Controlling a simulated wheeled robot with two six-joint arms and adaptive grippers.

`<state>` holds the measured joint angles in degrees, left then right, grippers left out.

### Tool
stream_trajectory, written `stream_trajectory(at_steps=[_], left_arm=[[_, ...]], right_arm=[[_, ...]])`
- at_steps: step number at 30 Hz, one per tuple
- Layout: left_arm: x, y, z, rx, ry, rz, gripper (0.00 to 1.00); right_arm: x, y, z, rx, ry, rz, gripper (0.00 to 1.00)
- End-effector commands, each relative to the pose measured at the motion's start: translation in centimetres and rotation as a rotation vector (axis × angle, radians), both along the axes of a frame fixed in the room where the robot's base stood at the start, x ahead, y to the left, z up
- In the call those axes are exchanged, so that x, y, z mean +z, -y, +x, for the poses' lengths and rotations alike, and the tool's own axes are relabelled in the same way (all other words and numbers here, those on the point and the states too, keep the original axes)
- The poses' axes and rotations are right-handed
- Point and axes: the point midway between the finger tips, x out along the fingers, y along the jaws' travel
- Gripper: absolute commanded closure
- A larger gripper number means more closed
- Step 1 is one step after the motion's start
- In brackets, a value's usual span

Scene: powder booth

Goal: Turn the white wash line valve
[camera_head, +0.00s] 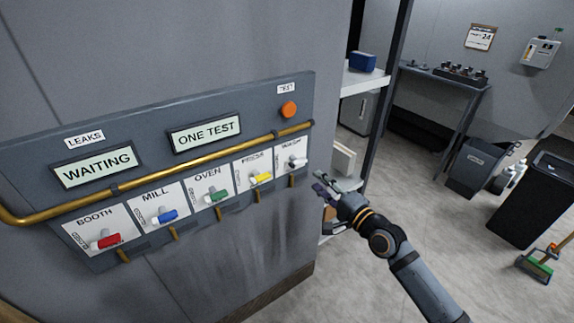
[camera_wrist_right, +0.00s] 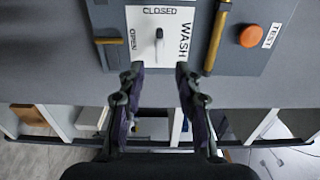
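The white wash valve handle (camera_head: 298,162) sits on a plate marked WASH at the right end of the grey valve panel (camera_head: 205,105). In the right wrist view the handle (camera_wrist_right: 159,40) shows on its white plate, which reads CLOSED and OPEN. My right gripper (camera_head: 322,182) is just right of and below the handle in the head view. In the right wrist view its fingers (camera_wrist_right: 160,75) are spread apart, with the handle ahead of and between them, not touched. My left gripper is not in view.
A brass pipe (camera_head: 150,180) runs across the panel above the valves. Red (camera_head: 104,241), blue (camera_head: 164,216), green (camera_head: 215,196) and yellow (camera_head: 261,177) handles are left of the white one. An orange TEST button (camera_head: 289,110) is above. A shelf unit (camera_head: 365,82) stands right of the panel.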

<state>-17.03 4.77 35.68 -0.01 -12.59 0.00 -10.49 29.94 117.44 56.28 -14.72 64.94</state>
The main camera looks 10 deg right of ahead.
Motion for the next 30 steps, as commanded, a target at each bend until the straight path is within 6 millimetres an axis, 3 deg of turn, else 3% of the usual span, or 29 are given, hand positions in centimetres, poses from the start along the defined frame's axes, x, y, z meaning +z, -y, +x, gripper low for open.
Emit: stream_trajectory(at_steps=[5,19,30], left_arm=[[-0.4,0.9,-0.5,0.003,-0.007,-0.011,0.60],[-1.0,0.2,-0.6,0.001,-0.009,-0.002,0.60],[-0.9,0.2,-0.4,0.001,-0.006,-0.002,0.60]], right_arm=[[0.0,-0.1,0.7,-0.003,0.002,0.002,0.66],[0.0,-3.1,8.9,-0.003,0.001,0.000,0.66],[-0.1,-3.5,9.9,-0.002,0.000,-0.003,0.66]])
